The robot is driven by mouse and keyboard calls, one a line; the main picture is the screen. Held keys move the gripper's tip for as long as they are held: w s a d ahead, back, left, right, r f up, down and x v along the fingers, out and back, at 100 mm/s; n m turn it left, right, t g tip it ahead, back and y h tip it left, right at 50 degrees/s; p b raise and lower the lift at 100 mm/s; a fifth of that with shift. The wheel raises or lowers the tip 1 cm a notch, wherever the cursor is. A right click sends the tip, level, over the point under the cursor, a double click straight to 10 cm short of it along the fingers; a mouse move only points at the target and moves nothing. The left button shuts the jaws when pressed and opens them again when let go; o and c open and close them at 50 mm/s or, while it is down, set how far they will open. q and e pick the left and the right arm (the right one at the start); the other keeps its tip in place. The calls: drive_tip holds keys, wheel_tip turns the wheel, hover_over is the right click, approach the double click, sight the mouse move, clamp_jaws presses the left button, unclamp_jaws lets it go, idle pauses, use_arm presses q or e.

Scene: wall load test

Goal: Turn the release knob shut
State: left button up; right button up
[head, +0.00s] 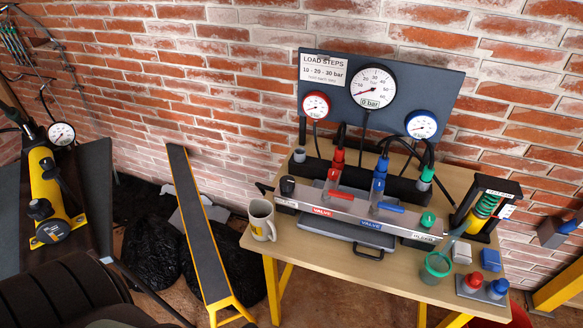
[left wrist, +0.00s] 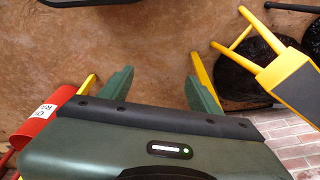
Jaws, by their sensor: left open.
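No knob in view can be read for certain as the release knob. A yellow hand pump (head: 44,195) with a dark round knob (head: 40,209) stands at the far left. On the table, a grey valve manifold (head: 350,208) has a black knob (head: 288,187) at its left end and a green knob (head: 428,220) at its right end. The small labels by these end knobs are hard to read. My left gripper (left wrist: 160,91) shows in the left wrist view, its green fingers apart and empty above brown floor, with no knob near them. My right gripper is not in view.
A wooden table (head: 330,262) with yellow legs carries the manifold, a mug (head: 262,220) and a green cup (head: 436,267). A gauge panel (head: 437,88) stands behind. A long narrow dark-topped beam (head: 200,230) and black bags (head: 155,235) lie between pump and table.

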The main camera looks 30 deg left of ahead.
use_arm(q)
drive_tip(key=w+d+r+p, duration=0.15)
drive_tip(key=w+r, duration=0.25)
drive_tip(key=r, duration=0.4)
drive_tip(key=w+d+r+n+h+p, duration=0.15)
drive_tip(key=w+r, duration=0.25)
drive_tip(key=r, duration=0.4)
drive_tip(key=w+d+r+p, duration=0.1)
drive_tip(key=w+r+p, duration=0.25)
drive_tip(key=r, duration=0.45)
wheel_tip(320, 180, up, 14)
drive_tip(key=n+g+y, duration=0.2)
drive_tip(key=n, duration=1)
hover_over(287, 180)
drive_tip(key=shift+s, duration=0.1)
wheel_tip(287, 180, down, 8)
drive_tip(key=shift+r+p, duration=0.15)
drive_tip(key=shift+p, duration=0.3)
clamp_jaws()
